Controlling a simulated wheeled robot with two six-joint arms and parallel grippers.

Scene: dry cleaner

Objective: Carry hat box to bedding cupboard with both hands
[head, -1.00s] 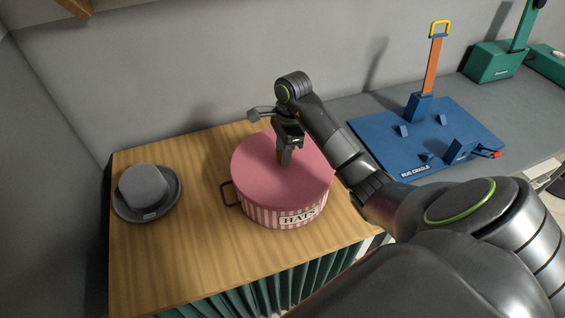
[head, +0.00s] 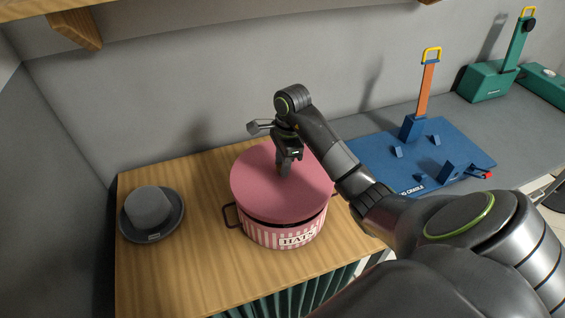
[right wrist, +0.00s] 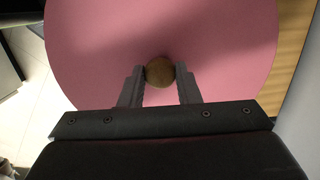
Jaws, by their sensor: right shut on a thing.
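The hat box (head: 285,234) stands on the wooden counter, pink and white striped, with a label and a dark side handle (head: 231,215). Its round pink lid (head: 255,190) is slightly raised, with a dark gap showing between it and the box rim at the front. My right gripper (head: 285,168) points down over the lid's middle and is shut on the lid's round brown knob (right wrist: 159,72). The right wrist view shows the knob between both fingers. My left gripper is in no view. I cannot make out the bedding cupboard.
A grey hat (head: 150,212) lies on the wooden counter (head: 185,275) left of the box. A blue rug cradle board (head: 440,150) with an orange upright lies on the grey counter at right. Green devices (head: 488,82) stand behind it. Walls close off the back and left.

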